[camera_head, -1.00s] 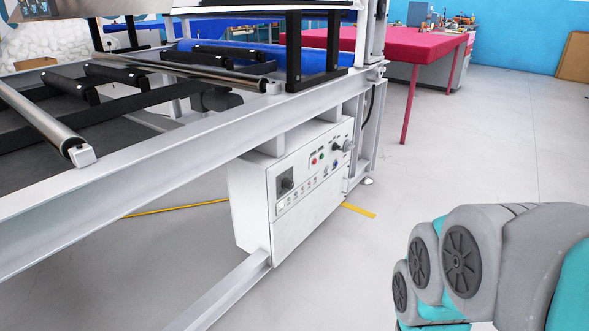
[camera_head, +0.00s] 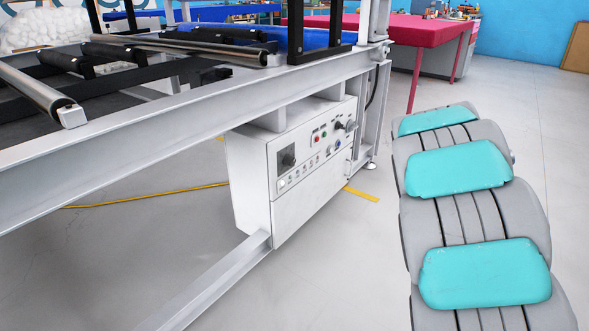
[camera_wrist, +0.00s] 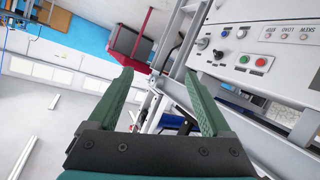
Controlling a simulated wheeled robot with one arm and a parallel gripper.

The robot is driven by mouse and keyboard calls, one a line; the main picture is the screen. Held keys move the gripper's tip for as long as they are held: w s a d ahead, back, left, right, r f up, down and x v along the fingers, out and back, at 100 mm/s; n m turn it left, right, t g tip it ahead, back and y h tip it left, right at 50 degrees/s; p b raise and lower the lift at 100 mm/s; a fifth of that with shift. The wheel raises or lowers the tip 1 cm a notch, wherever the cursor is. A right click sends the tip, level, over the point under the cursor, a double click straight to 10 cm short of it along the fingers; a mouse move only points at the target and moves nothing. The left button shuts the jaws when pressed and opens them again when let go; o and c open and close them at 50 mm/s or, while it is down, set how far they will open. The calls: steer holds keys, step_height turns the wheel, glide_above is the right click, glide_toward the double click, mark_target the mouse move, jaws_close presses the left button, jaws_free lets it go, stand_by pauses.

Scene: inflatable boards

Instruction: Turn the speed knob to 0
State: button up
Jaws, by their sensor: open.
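A white control box (camera_head: 240,185) hangs under the machine frame in the head view. My gripper (camera_wrist: 159,73) has two green fingers apart, empty, and not touching the panel.
The machine's pale steel beam (camera_head: 190,105) runs above the box, and a lower leg bar (camera_head: 215,280) extends in front of it. A red table (camera_head: 430,30) stands behind. Grey floor is open to the right. My arm occupies the right side of the head view.

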steer(key=w+a+f+n+t+y+b, duration=0.1)
steer(key=w+a+f+n+t+y, duration=0.15)
steer(key=w+a+f, duration=0.35)
steer(key=n+g+y+b, duration=0.45)
steer(key=n+y, duration=0.35)
steer(key=y, duration=0.8)
glide_toward(293, 162)
steer(key=x, duration=0.2)
steer(key=shift+g, duration=0.4)
steer(key=shift+x, duration=3.75)
steer(key=shift+w+d, duration=0.15)
jaws_close()
